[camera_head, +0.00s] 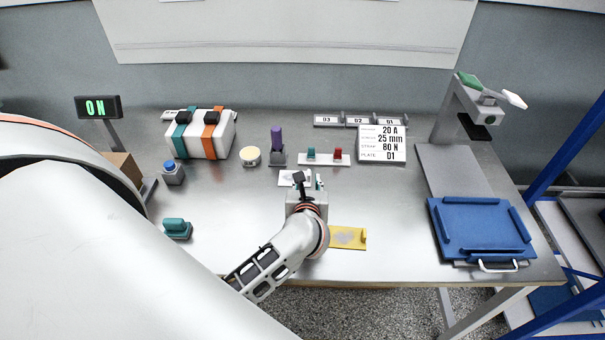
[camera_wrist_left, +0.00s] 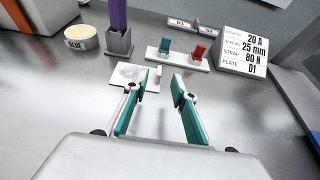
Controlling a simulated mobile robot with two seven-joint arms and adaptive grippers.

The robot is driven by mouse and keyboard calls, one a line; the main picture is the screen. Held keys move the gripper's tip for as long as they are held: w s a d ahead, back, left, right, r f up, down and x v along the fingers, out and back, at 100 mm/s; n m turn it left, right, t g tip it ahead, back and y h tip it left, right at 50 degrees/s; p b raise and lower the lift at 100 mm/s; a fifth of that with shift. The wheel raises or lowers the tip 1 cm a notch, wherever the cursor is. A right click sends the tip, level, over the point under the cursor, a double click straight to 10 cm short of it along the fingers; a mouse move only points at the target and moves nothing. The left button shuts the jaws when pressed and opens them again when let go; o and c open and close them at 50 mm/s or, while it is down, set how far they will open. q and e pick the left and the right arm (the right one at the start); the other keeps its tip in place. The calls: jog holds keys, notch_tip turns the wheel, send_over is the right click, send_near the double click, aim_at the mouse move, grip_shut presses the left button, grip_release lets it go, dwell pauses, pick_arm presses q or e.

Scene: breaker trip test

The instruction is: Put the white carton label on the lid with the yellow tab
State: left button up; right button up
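A flat white piece with a grey patch and a small upright white tab, which may be the label, (camera_head: 287,177) lies on the bench; it also shows in the left wrist view (camera_wrist_left: 126,75). My left gripper (camera_head: 309,181) is over its near right side. In the left wrist view its teal fingers (camera_wrist_left: 160,82) are apart, with the white tab seen between their tips; I cannot tell whether they touch it. A yellow plate with a grey patch and upright yellow tab (camera_head: 346,238) lies right of my left wrist, partly hidden by it. My right gripper is not in view.
A white carton with teal and orange straps (camera_head: 224,135) stands back left. Beyond the gripper are a purple-handled tool in a holder (camera_head: 277,140), a glue pot (camera_head: 250,157), a teal-and-red block rack (camera_head: 325,159) and a sign (camera_head: 382,154). A blue tray (camera_head: 484,225) is at right.

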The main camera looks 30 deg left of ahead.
aim_at(309, 174)
pick_arm(q)
jog(key=x, duration=0.7)
jog(key=shift+f+p, duration=0.35)
jog(key=shift+p, duration=0.05)
grip_shut()
